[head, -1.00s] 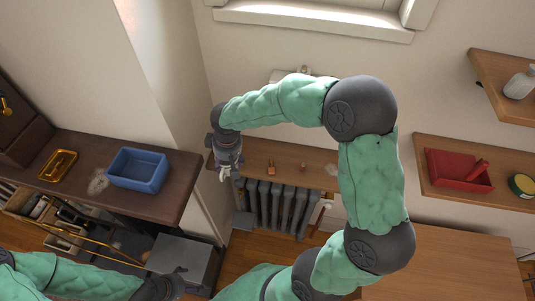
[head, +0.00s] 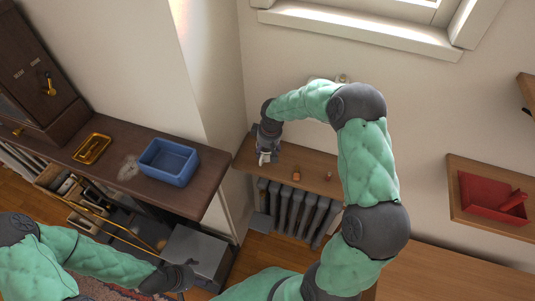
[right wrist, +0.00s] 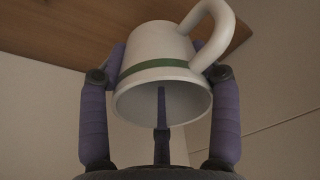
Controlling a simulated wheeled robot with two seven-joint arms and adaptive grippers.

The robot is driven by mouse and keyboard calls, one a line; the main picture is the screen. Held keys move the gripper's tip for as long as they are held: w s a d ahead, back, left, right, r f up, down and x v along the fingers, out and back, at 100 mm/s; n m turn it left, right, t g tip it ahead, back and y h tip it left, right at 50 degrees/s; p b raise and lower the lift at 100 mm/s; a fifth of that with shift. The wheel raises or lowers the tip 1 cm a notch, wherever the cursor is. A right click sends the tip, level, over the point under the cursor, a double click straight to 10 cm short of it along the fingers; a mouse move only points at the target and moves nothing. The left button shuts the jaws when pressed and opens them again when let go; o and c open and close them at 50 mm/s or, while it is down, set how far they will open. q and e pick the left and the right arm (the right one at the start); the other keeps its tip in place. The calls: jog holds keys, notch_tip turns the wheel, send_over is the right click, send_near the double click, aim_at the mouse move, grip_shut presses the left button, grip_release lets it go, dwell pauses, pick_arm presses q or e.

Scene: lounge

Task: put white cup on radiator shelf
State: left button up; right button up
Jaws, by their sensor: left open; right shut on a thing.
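The white cup (right wrist: 155,48) with a green band is between the two fingers of my right gripper (right wrist: 165,68) in the right wrist view. Its handle is at the upper right and its open mouth faces the camera. In the head view my right gripper (head: 267,150) is at the left end of the wooden radiator shelf (head: 315,167), with a small white part of the cup (head: 264,158) showing. I cannot tell whether the cup touches the shelf. My left gripper (head: 182,277) is open and empty, low beside a grey box.
A dark counter at left holds a blue bin (head: 168,161) and a gold tray (head: 92,148). A red tray (head: 490,203) is on a right wall shelf.

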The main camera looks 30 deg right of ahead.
aim_at(268, 153)
jog(key=shift+w+d+f, duration=0.2)
jog(key=shift+d+f, duration=0.05)
jog(key=shift+f, duration=0.1)
notch_tip(268, 153, down, 4)
jog(key=shift+w+d+r, duration=0.15)
jog(key=shift+r, duration=0.15)
jog(key=shift+b, duration=0.3)
jog(key=o, duration=1.6)
